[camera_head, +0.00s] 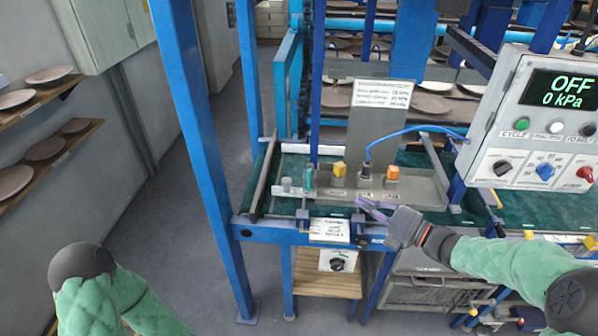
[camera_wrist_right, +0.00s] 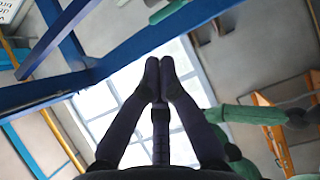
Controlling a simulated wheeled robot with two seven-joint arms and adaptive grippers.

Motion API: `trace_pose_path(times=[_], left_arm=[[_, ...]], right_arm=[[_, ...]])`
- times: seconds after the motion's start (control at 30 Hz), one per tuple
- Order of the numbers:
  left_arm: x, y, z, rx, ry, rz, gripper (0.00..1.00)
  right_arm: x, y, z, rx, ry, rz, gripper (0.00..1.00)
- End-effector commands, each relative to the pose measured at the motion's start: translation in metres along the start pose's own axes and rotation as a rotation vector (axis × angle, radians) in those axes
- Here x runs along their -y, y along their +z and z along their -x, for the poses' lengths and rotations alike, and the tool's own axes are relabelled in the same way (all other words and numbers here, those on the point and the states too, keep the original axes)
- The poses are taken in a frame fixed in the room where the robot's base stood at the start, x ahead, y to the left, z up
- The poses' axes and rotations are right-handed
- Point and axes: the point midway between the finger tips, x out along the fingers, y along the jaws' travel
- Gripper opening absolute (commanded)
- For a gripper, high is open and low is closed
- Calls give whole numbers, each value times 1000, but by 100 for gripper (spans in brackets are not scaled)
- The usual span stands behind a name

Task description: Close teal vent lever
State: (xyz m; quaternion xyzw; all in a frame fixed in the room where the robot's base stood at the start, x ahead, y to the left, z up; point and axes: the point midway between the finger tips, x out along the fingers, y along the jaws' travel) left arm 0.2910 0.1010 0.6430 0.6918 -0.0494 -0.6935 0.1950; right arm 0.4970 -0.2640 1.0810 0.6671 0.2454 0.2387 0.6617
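The teal lever (camera_head: 308,176) stands roughly upright near the left end of the grey valve tray, beside a small grey knob. Its exact angle is hard to tell. My right gripper (camera_head: 362,203) is at the tray's front edge, to the right of the teal lever and clearly apart from it. In the right wrist view its two dark fingers (camera_wrist_right: 159,78) meet at the tips, with no task object visible between them. My left arm's green sleeve shows at the lower left, but its gripper is out of view.
A yellow knob (camera_head: 339,170) and an orange knob (camera_head: 392,173) stand on the tray, with a fitting on a blue hose (camera_head: 415,129) between them. A blue post (camera_head: 192,130) rises at left. The control box (camera_head: 540,115) reads OFF, 0 kPa.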

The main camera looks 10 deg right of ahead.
Motion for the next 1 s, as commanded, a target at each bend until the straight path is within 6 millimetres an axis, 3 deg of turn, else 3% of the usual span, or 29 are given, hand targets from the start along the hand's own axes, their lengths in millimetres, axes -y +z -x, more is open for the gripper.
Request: trace_pose_path(times=[0.27, 0.7, 1.0], left_arm=[[1, 2, -4, 5, 0, -2, 40], [6, 1, -18, 4, 0, -1, 40], [9, 1, -27, 4, 0, -1, 40]], right_arm=[[0, -1, -16, -7, 1, 13, 0], [0, -2, -96, -7, 1, 11, 0], [0, -1, -133, -4, 1, 11, 0]])
